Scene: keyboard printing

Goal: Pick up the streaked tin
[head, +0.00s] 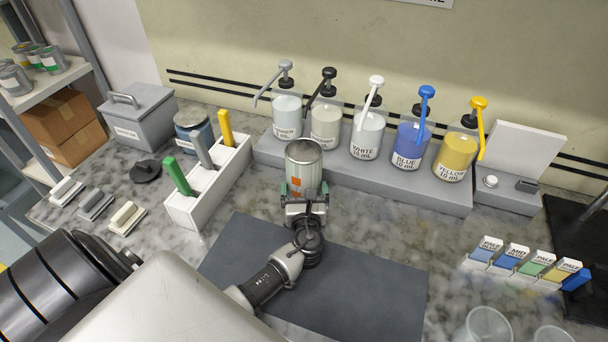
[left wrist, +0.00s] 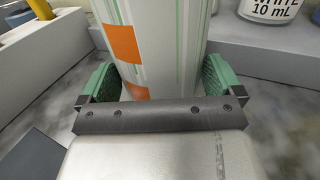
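The streaked tin (head: 303,163) is an open-topped metal can with thin green streaks and orange patches. It stands upright at the middle of the counter, in front of the dispenser ledge. It fills the upper middle of the left wrist view (left wrist: 158,45). My left gripper (head: 305,192) reaches it from the front, with one green finger pad on each side. In the left wrist view the pads of the gripper (left wrist: 160,85) lie right at the tin's sides; whether they press on it is unclear. The tin's base is hidden behind my gripper. My right gripper is not in view.
Several pump dispensers (head: 368,135) stand on a grey ledge (head: 400,186) close behind the tin. A white holder (head: 206,190) with coloured sticks is to the left. A dark mat (head: 370,290) lies in front. Colour cards (head: 515,262) and clear cups (head: 485,328) are at right.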

